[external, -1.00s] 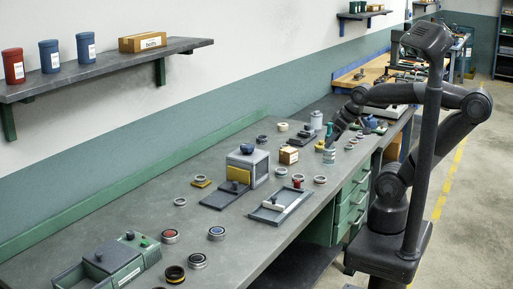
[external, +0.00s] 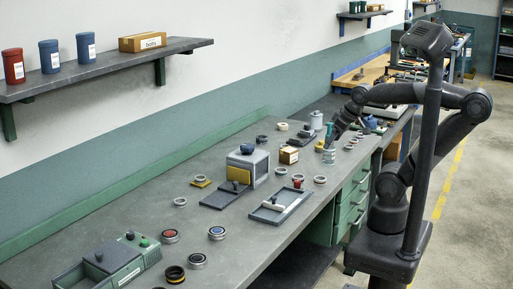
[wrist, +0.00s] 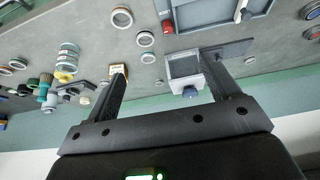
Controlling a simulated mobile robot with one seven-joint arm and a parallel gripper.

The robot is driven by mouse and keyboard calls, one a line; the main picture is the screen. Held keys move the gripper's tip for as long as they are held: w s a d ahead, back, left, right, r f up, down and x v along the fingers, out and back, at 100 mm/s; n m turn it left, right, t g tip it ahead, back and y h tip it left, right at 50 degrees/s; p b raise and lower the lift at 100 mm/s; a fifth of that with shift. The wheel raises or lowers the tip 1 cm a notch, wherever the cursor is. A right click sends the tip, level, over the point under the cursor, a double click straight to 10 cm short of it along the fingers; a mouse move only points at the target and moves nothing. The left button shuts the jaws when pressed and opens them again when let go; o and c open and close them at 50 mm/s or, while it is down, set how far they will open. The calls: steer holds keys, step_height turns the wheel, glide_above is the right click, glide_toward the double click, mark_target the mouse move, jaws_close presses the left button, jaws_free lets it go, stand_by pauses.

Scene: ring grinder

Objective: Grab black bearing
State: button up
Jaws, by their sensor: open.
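I cannot tell for certain which ring is the black bearing. A small dark ring (external: 262,139) lies behind the grey box at the back, and another dark ring (external: 304,133) lies on a dark plate. My gripper (wrist: 165,65) is open and empty in the wrist view, its two fingers wide apart above the bench. In the external view my gripper (external: 338,128) is small and dark, near the teal-topped ring stack (external: 329,150), apart from the near rings.
A grey box with a blue knob (external: 247,165) stands mid-bench; the wrist view shows it between my fingers (wrist: 185,70). A tray (external: 281,205), a cardboard box (external: 288,155) and several pale rings lie around. A green-grey machine (external: 100,265) stands at the near left.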

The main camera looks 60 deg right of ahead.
steer(key=shift+w, duration=0.1)
steer(key=w+a+r+n+y, duration=0.1)
steer(key=w+a+r+n, duration=0.15)
steer(key=w+a, duration=0.9)
steer(key=n+g+y, duration=0.2)
steer(key=n, duration=0.3)
glide_above(198, 258)
steer(key=s+d, duration=0.2)
step_height(198, 258, down, 18)
steer(key=shift+s+a+f, duration=0.1)
steer(key=shift+a+f, duration=0.05)
steer(key=shift+f, duration=0.1)
steer(key=x, duration=0.5)
steer(key=shift+w, duration=0.25)
steer(key=c, duration=1.2)
